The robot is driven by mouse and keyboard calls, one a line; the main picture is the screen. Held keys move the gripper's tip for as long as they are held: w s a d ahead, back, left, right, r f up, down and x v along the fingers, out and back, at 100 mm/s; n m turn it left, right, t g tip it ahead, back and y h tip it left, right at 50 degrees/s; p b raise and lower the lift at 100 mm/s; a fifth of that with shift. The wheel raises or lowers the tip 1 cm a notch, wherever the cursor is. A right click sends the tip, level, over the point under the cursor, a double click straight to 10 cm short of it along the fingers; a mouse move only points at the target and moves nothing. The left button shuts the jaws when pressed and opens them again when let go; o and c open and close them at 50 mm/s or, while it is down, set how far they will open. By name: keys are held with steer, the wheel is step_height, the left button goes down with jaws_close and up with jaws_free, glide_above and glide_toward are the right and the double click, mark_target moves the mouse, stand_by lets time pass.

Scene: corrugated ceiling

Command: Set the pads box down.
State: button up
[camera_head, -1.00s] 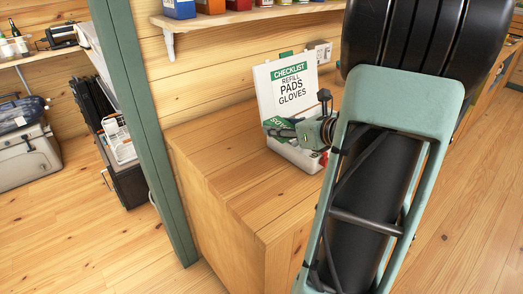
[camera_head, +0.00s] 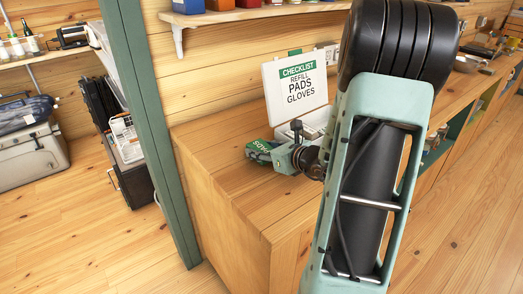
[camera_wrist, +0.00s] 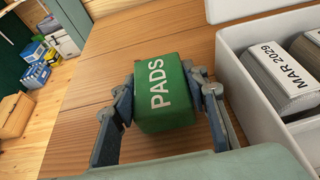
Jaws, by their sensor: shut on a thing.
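The pads box (camera_wrist: 160,95) is a small green box with white "PADS" lettering, seen in the wrist view between the fingers of my gripper (camera_wrist: 165,103). My gripper is shut on it. In the head view the pads box (camera_head: 260,151) shows at the end of my gripper (camera_head: 272,154), over the wooden counter top (camera_head: 215,150), left of the open white case. I cannot tell whether its underside touches the counter.
The open white case (camera_wrist: 240,75) stands close on the right with a "MAR 2029" stack (camera_wrist: 283,80) inside. Its lid (camera_head: 296,88) stands up with a checklist. The counter's left part is clear. A shelf (camera_head: 245,14) hangs above.

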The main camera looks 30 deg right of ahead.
steer(key=shift+f, duration=0.1)
steer(key=o, duration=1)
steer(key=shift+o, duration=0.2)
